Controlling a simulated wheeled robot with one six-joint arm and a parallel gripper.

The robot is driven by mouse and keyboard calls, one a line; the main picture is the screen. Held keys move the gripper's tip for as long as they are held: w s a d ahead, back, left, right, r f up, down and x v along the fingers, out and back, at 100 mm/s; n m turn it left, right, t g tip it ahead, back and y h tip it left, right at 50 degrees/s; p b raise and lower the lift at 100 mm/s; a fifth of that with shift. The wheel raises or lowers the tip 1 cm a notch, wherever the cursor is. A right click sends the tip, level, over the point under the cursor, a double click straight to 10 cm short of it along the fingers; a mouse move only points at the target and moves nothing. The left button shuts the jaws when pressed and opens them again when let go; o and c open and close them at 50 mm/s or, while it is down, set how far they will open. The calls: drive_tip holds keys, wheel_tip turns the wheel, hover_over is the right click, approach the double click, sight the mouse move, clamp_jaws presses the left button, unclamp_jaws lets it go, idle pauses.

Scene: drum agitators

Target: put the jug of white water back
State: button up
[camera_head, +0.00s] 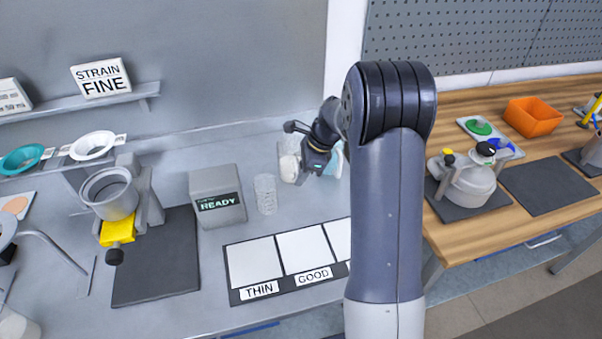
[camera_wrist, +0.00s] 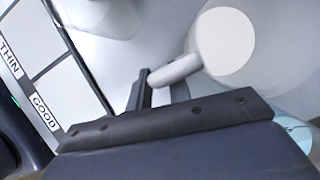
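The jug of white water (camera_head: 289,168) is a clear vessel with pale white contents, at the back of the grey bench, just left of my gripper (camera_head: 316,160). In the wrist view, the jug's white round surface (camera_wrist: 226,42) shows from above, with a pale handle (camera_wrist: 175,70) reaching left from it. My gripper's dark fingers (camera_wrist: 161,92) are at this handle, which partly covers one of them. Whether they are closed on the handle is not clear. I cannot tell whether the jug rests on the bench or is held above it.
A clear tumbler (camera_head: 265,194) stands left of the jug, beside the grey READY box (camera_head: 217,198). The board with THIN and GOOD cells (camera_head: 290,290) lies in front. A pale blue-white item (camera_head: 338,158) sits behind my arm. A wooden table (camera_head: 450,225) is at right.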

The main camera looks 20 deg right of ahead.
drive_tip(key=shift+o, duration=1.4)
drive_tip(key=shift+r, duration=0.1)
drive_tip(key=v, duration=1.2)
drive_tip(key=shift+b, duration=0.45)
